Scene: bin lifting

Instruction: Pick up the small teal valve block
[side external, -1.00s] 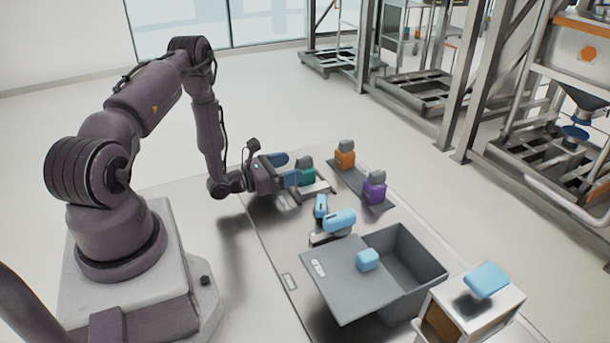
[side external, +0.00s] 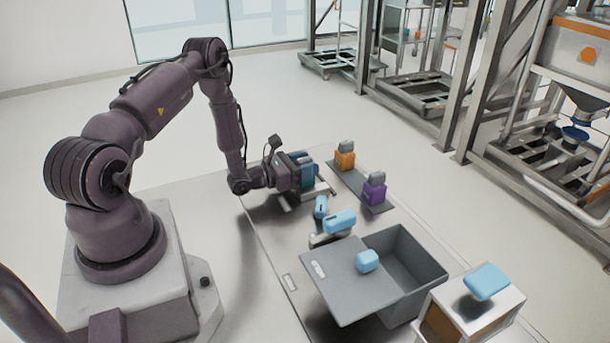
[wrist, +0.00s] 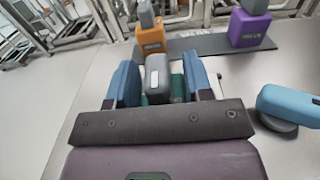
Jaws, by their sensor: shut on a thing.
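The small teal valve block (wrist: 177,87), with a grey top (wrist: 158,76), sits between the two blue fingers of my gripper (wrist: 160,82) in the wrist view. My gripper is shut on it, and the front bar of the gripper hides its lower part. In the side view my gripper (side external: 306,168) is at the far part of the table, and its fingers largely hide the block. I cannot tell whether the block is clear of its stand.
An orange block (side external: 345,158) and a purple block (side external: 374,189) stand on a dark strip beyond my gripper. A light-blue-topped fixture (side external: 340,222) stands nearer. A grey bin (side external: 419,295) has a lid (side external: 340,290) carrying a light blue piece (side external: 368,260). A box (side external: 480,322) stands at the right.

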